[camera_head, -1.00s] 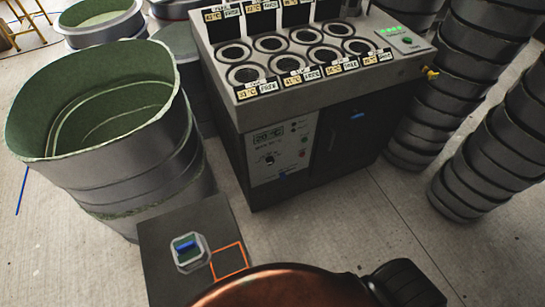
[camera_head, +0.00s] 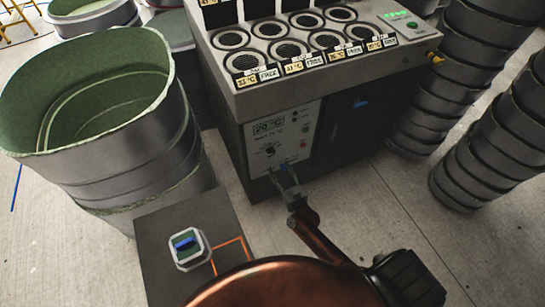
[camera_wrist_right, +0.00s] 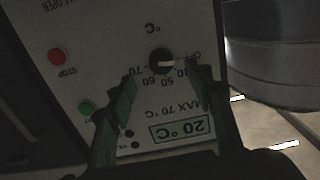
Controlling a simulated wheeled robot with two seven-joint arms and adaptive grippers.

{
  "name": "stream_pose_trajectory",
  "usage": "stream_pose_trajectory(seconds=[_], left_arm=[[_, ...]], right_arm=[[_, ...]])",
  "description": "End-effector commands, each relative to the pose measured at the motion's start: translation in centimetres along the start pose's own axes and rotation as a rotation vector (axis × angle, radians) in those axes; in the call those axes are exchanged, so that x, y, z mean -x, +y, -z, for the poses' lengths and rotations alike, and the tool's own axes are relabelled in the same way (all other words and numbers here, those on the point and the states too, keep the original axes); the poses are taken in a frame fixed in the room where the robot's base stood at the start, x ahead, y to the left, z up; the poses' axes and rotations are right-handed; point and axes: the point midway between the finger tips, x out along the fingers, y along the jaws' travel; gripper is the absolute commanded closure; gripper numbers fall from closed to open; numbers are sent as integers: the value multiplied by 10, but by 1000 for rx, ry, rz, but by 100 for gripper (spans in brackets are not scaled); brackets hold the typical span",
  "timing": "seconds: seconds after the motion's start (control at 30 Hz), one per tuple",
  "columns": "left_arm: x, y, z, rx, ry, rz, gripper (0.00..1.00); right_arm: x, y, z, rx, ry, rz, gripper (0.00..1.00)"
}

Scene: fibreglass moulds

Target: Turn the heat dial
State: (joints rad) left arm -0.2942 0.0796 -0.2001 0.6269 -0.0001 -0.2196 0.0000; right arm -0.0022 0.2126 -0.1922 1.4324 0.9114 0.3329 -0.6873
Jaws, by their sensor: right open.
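The heat dial (camera_head: 270,151) is a small black knob with a pale pointer on the white control panel (camera_head: 290,128) of the grey machine. It also shows in the right wrist view (camera_wrist_right: 161,61), where the panel appears upside down. The display above the dial reads 20 °C (camera_head: 268,127). My right gripper (camera_head: 282,172) is open and empty, just below and in front of the panel. In the right wrist view its two fingers (camera_wrist_right: 158,80) stand apart, with the dial between and just beyond their tips. My left gripper is not in view.
A red stop button (camera_wrist_right: 56,56) and a green button (camera_wrist_right: 86,108) sit beside the dial. Several round wells fill the machine's top (camera_head: 290,48). A large green-lined mould (camera_head: 85,90) stands left, and a dark plate (camera_head: 155,225) bears a small container (camera_head: 188,248). Stacked moulds (camera_head: 450,80) stand right.

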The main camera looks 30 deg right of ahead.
Motion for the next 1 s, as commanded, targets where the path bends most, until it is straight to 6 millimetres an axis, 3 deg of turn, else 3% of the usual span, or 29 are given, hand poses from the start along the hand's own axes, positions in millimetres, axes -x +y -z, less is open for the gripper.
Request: stream_pose_trajectory(seconds=[0.1,0.53,0.93,1.0], left_arm=[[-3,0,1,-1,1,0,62],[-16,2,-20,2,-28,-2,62],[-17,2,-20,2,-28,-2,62],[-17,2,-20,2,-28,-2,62]], right_arm=[[-12,0,7,-3,17,-4,52],[-72,0,6,-3,13,-3,52],[-80,0,7,-3,12,-4,52],[-80,0,7,-3,12,-3,57]])
